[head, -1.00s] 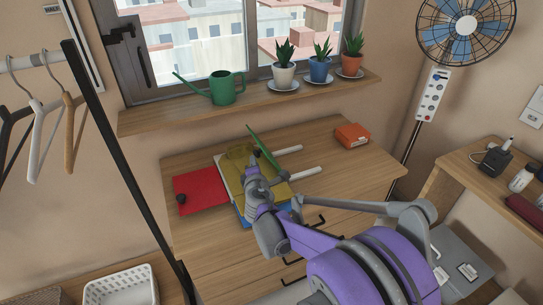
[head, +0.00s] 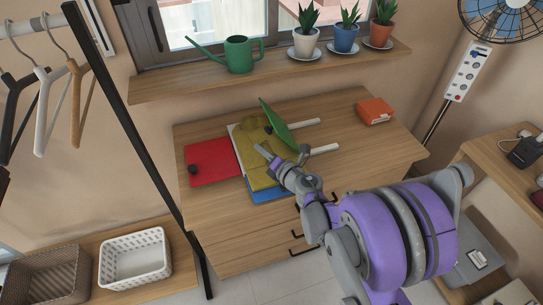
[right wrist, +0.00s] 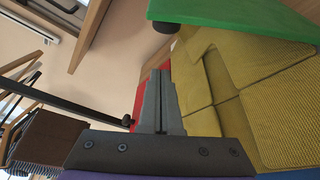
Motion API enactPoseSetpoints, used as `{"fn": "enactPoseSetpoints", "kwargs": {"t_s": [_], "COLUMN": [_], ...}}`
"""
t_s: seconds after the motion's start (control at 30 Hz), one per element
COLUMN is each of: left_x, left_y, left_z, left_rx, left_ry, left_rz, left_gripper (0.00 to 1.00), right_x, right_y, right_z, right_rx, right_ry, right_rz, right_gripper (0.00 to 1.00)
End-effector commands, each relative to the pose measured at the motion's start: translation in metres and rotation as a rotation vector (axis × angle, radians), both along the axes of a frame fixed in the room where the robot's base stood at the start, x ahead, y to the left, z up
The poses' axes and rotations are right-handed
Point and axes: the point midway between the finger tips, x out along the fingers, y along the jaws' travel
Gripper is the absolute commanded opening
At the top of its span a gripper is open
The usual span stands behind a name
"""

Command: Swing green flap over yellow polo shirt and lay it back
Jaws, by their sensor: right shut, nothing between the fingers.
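The yellow polo shirt (head: 255,170) lies on the folding board, partly hidden by my right arm. It also fills the right of the right wrist view (right wrist: 245,85). The green flap (head: 278,124) stands raised and tilted at the shirt's right side. It crosses the top right of the right wrist view (right wrist: 235,18), with a dark knob (right wrist: 165,27) at its edge. My right gripper (head: 262,150) is shut and empty over the shirt, left of the flap and apart from it. Its closed fingers show in the right wrist view (right wrist: 160,78). My left gripper is out of view.
The board's red flap (head: 213,160) lies flat at the left, and a blue flap (head: 268,194) shows at the front. White rods (head: 303,123) extend right. An orange box (head: 375,110) sits on the dresser top (head: 395,150). A windowsill with a watering can (head: 239,54) and potted plants runs behind.

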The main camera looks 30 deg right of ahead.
Motion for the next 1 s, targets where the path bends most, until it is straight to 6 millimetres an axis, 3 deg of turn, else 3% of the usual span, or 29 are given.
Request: {"fn": "enactPoseSetpoints", "kwargs": {"t_s": [0.13, 0.4, 0.83, 1.0], "left_x": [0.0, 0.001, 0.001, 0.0], "left_y": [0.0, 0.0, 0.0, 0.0], "left_z": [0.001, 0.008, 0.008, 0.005], "left_rx": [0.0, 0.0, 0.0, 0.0], "left_ry": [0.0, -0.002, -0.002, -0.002], "left_rz": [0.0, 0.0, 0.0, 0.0], "left_gripper": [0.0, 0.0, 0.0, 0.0], "right_x": [0.028, 0.018, 0.017, 0.012], "right_y": [-0.001, -0.028, -0.032, -0.052], "right_z": [-0.004, 0.017, 0.019, 0.035], "right_rx": [0.001, 0.001, 0.006, 0.155], "right_ry": [-0.001, 0.0, -0.001, -0.038], "right_rz": [-0.001, -0.002, -0.001, -0.007], "right_gripper": [0.0, 0.0, 0.0, 0.0]}}
